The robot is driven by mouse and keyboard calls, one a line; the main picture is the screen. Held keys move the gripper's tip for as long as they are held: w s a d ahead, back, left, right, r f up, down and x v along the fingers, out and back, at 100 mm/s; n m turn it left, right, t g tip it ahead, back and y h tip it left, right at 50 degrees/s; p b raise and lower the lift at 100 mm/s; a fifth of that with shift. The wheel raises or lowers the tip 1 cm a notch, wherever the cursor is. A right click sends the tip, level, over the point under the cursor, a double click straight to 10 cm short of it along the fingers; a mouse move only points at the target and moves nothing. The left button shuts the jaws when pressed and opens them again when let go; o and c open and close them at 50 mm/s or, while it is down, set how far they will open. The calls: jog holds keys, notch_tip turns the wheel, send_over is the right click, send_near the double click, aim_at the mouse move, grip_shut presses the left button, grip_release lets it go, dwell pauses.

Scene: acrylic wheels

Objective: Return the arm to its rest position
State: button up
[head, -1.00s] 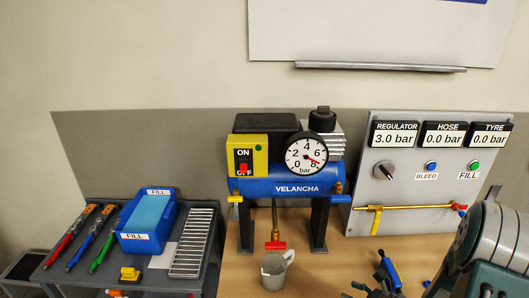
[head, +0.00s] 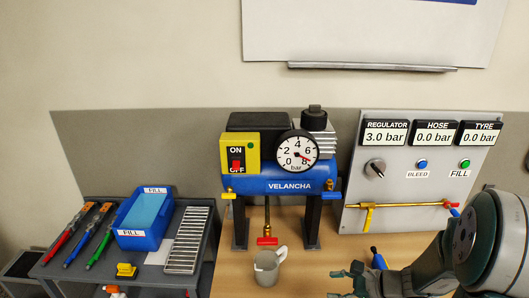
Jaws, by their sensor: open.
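My arm (head: 490,240) reaches in from the right edge of the head view, low over the bench. My gripper (head: 340,283) is at the bottom, to the right of a grey mug (head: 267,268), with its fingers pointing left. It is open, and I see nothing held between the fingers. The lower part of the gripper is close to the bottom edge of the picture.
A blue-handled tool (head: 377,259) stands partly hidden behind my gripper. A blue compressor (head: 275,186) stands behind the mug. A grey panel (head: 400,190) with readouts is at the right. A tool tray (head: 60,262) with a blue bin (head: 145,220) is at the left.

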jog(key=s+a+r+n+g+h, duration=0.4)
jog(key=s+a+r+n+h, duration=0.15)
jog(key=s+r+n, duration=0.45)
jog(key=s+d+r+n+t+h, duration=0.3)
jog(key=s+r+n+t+h, duration=0.1)
jog(key=r+n, duration=0.4)
jog(key=s+n+h, duration=0.1)
jog(key=s, duration=0.1)
jog(key=shift+s, duration=0.35)
